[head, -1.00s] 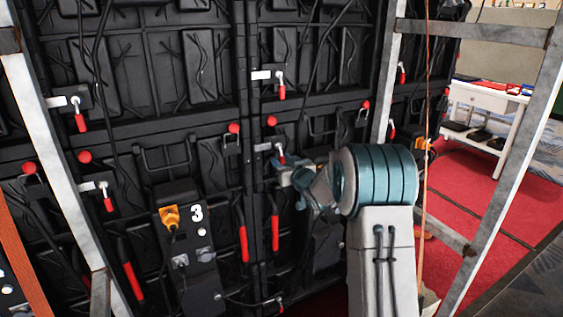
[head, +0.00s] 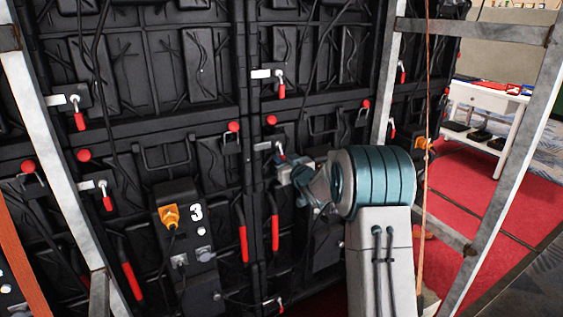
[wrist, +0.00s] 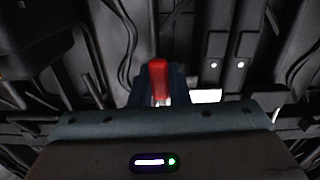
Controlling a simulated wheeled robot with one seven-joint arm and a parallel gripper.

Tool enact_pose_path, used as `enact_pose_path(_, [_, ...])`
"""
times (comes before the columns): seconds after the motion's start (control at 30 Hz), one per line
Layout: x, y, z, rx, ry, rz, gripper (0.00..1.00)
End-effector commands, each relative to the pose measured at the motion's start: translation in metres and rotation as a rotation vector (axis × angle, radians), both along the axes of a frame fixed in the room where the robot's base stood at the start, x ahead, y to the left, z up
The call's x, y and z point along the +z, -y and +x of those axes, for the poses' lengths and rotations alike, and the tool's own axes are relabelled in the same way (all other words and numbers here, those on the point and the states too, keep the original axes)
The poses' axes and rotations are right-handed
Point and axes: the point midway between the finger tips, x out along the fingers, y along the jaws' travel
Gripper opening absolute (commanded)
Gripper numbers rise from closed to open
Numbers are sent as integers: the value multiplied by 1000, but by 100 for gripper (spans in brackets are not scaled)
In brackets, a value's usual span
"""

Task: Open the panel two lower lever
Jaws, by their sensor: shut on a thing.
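The lever (head: 280,151) in front of my arm has a red handle hanging down from a metal pivot, beside a white label strip. It sits on the black panel right of the one marked 3, in that panel's upper part. My gripper (head: 284,170) is at the lower end of this handle. In the wrist view the red handle (wrist: 159,72) stands between the two dark fingers of my gripper (wrist: 160,92), which are shut on it. My arm hides part of the panel, and I cannot read its number.
Another red lever (head: 281,88) hangs higher up. More levers (head: 106,198) are at left. The box marked 3 (head: 185,240) has an orange plug. Metal frame posts (head: 510,165) stand at both sides. A white table (head: 487,112) stands on red carpet at right.

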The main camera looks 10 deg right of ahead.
Motion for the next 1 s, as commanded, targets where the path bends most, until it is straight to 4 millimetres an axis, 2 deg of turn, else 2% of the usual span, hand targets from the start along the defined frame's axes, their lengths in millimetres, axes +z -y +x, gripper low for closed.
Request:
enact_pose_path(0.33, [-2,10,3,-1,79,-236,0])
enact_pose_path(1.0, [15,31,10,0,275,-842,0])
